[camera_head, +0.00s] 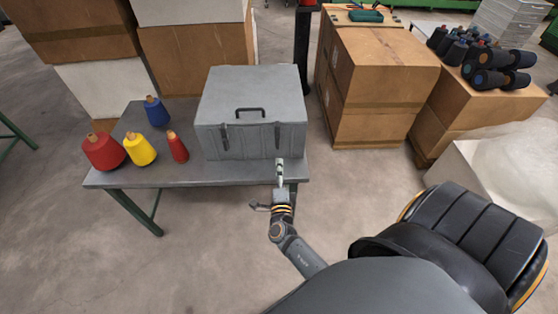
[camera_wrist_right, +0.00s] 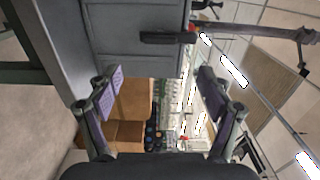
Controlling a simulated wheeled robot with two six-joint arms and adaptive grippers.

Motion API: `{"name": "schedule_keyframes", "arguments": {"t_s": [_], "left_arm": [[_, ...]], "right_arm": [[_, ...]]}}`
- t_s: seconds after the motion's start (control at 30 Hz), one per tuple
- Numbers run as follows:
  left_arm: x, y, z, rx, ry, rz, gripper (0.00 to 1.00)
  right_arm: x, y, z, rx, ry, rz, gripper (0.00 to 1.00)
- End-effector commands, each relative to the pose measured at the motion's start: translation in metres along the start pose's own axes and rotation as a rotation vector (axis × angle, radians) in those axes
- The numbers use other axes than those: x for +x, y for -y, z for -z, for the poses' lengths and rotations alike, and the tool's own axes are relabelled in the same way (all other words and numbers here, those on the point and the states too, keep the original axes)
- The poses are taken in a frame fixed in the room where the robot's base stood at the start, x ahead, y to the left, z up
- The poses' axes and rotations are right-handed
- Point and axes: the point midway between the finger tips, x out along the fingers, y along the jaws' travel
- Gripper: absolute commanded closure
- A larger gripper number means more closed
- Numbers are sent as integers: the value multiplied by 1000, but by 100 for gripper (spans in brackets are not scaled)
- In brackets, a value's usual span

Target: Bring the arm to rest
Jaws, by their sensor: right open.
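My right gripper (camera_head: 280,172) is in front of the table's front edge, near the lower right of a closed grey case (camera_head: 222,140) in the head view. In the right wrist view, the two fingers of my right gripper (camera_wrist_right: 161,76) stand wide apart. Nothing is held between them. The grey case (camera_wrist_right: 125,25) fills the top of that view, with a dark latch on it. I cannot tell whether the gripper touches the case or the table. My left gripper is not in view.
The grey table (camera_head: 205,175) carries a red cone (camera_head: 104,152), a yellow cone (camera_head: 139,150), a blue cone (camera_head: 156,113) and a smaller red cone (camera_head: 177,148). Cardboard boxes (camera_head: 385,80) stand behind to the right. The floor left of my arm is clear.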

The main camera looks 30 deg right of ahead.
Motion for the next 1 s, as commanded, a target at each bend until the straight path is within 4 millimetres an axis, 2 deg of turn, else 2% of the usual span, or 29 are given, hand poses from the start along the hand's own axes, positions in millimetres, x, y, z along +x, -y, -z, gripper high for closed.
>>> {"name": "schedule_keyframes", "arguments": {"t_s": [0.37, 0.47, 0.57, 0.63, 0.7, 0.77, 0.8, 0.87, 0.93, 1.0], "left_arm": [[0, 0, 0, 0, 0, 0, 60], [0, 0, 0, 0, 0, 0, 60], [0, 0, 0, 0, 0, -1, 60], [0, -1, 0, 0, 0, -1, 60], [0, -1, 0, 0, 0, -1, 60], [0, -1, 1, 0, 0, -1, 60], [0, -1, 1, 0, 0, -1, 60], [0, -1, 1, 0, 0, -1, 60], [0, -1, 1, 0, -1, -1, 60], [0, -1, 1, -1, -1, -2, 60]], "right_arm": [[0, 0, 0, 1, 0, -1, 21], [-2, -15, 3, 70, -6, -42, 21], [-14, -65, 16, 322, -53, -180, 21], [-32, -117, 30, 607, -144, -318, 21], [-60, -173, 46, 933, -297, -448, 21], [-88, -216, 60, 1218, -475, -527, 21], [-110, -244, 70, 1409, -617, -559, 21], [-147, -281, 86, 1696, -870, -561, 21], [-193, -318, 105, 2027, -1222, -466, 21], [-236, -346, 123, 2312, -1584, -250, 21]]}}
